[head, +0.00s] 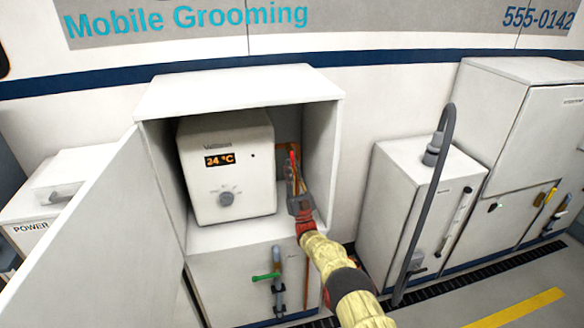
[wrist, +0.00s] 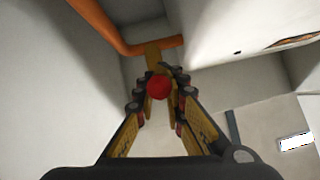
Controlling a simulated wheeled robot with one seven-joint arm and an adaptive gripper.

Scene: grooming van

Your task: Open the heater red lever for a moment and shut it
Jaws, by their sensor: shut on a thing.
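The heater (head: 228,165) is a white box with a 24 °C display inside an open cabinet. The red lever (head: 293,158) is at the heater's right side, by the cabinet's right wall; its rounded red end shows in the wrist view (wrist: 158,87). My gripper (head: 294,178) reaches into the gap between heater and wall. In the wrist view, my gripper's fingers (wrist: 160,95) close around the red end. The lever's pivot and most of its shaft are hidden behind the fingers.
An orange pipe (wrist: 115,30) runs close by the fingertips. The cabinet door (head: 95,245) stands open at left. Below the heater is a green-handled valve (head: 265,277). A white tank unit with a grey hose (head: 412,215) stands to the right.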

